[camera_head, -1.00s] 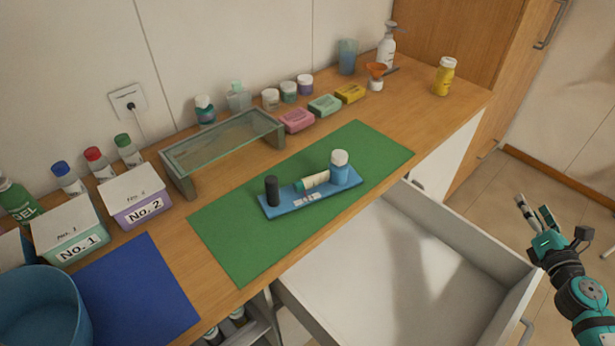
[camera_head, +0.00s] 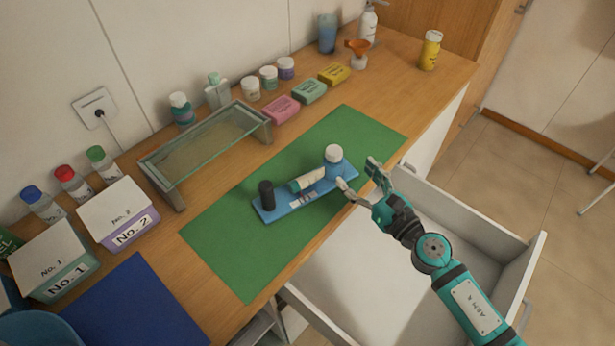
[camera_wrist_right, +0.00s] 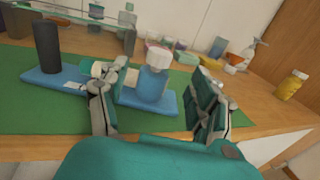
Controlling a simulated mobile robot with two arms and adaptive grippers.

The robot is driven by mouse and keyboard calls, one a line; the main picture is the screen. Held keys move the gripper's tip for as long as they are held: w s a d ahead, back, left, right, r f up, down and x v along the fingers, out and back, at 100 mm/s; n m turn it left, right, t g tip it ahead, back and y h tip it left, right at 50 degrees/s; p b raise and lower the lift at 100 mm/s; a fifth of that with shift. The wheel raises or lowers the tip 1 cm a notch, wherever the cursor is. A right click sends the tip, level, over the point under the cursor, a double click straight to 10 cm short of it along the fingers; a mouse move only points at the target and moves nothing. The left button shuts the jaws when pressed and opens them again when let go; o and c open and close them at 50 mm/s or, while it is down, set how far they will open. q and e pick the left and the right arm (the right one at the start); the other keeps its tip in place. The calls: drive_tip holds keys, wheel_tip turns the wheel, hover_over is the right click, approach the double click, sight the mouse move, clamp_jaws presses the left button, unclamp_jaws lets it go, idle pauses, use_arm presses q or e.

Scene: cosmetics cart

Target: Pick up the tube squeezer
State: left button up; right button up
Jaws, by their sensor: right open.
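A blue tray (camera_head: 268,216) lies on the green mat (camera_head: 232,262). It holds a black cylinder (camera_head: 266,195), a white tube with a green end (camera_head: 307,180) lying down, and a blue bottle (camera_head: 333,168) with a white cap. I cannot tell for certain which part is the tube squeezer. My right gripper (camera_head: 360,176) is open and empty at the mat's right edge, beside the bottle. In the right wrist view the blue bottle (camera_wrist_right: 153,82) appears between the spread fingers, and the left finger partly hides the tube. My left gripper is not in view.
An open white drawer (camera_head: 345,290) is below my right arm. A glass shelf (camera_head: 205,145) stands behind the mat. Boxes No. 1 (camera_head: 50,265) and No. 2 (camera_head: 118,215) stand at left. Several jars and soap boxes line the back. The mat's front left is clear.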

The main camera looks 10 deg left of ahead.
sight(339, 157)
drive_tip(key=x, duration=0.3)
drive_tip(key=shift+w+a, duration=0.1)
drive_tip(key=shift+w, duration=0.1)
drive_tip(key=shift+w+a, duration=0.2)
drive_tip(key=shift+w, duration=0.15)
drive_tip(key=shift+w+a+r+p, duration=0.1)
drive_tip(key=shift+w+a+p, duration=0.1)
drive_tip(key=shift+w+p, duration=0.1)
drive_tip(key=x, duration=0.4)
drive_tip(key=shift+w+a, duration=0.15)
drive_tip(key=shift+a, duration=0.1)
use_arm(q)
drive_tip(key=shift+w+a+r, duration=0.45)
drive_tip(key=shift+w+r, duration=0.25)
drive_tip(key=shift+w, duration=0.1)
use_arm(e)
drive_tip(key=shift+d, duration=0.1)
drive_tip(key=shift+c, duration=1.3)
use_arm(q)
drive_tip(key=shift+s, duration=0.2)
use_arm(e)
clamp_jaws()
